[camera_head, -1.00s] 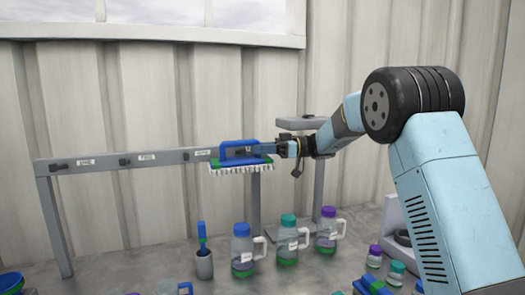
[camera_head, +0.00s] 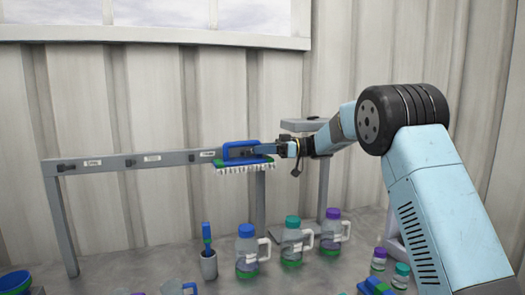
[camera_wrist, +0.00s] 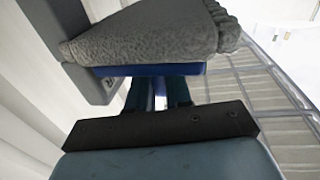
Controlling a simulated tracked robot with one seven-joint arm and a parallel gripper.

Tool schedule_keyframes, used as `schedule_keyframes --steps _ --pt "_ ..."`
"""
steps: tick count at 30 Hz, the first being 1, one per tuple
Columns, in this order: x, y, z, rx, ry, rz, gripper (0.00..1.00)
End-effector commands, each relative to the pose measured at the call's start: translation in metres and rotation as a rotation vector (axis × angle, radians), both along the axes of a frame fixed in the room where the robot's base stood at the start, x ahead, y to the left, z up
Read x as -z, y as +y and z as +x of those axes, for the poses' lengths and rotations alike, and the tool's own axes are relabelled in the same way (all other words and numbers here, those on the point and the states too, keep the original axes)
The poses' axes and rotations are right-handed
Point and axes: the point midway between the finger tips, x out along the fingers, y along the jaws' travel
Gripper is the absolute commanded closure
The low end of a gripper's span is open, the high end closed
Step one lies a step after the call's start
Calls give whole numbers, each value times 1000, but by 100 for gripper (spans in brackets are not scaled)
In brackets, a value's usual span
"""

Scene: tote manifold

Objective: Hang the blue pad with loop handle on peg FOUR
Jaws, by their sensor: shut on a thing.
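The blue pad (camera_head: 227,158) has a blue loop handle on top, a green layer and a white tufted underside. My gripper (camera_head: 272,150) is shut on its right end and holds it level against the right part of the rail. A dark peg-like part (camera_head: 250,152) shows through the loop; I cannot tell whether the loop is around it or only in front. In the wrist view, the gripper fingers (camera_wrist: 158,95) meet the pad's blue edge, with its shaded grey tufted side (camera_wrist: 150,35) above. The peg labels are too small to read surely.
The grey rail (camera_head: 110,161) carries dark pegs with white labels along its left part. Below stand several jugs (camera_head: 246,252) with coloured lids and a grey cup (camera_head: 208,264) holding a blue-handled tool. A grey stand (camera_head: 323,185) is behind my wrist. Small jars (camera_head: 378,262) are at right.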

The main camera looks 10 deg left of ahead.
Motion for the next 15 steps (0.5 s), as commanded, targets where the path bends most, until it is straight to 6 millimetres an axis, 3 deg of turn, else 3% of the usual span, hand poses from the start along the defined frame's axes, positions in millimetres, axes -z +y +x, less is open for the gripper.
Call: schedule_keyframes --steps 8,9,15 --pt "2 2 3 9 -1 0 100" --pt "2 2 3 9 -1 0 80" --pt "1 2 2 7 -1 0 60"
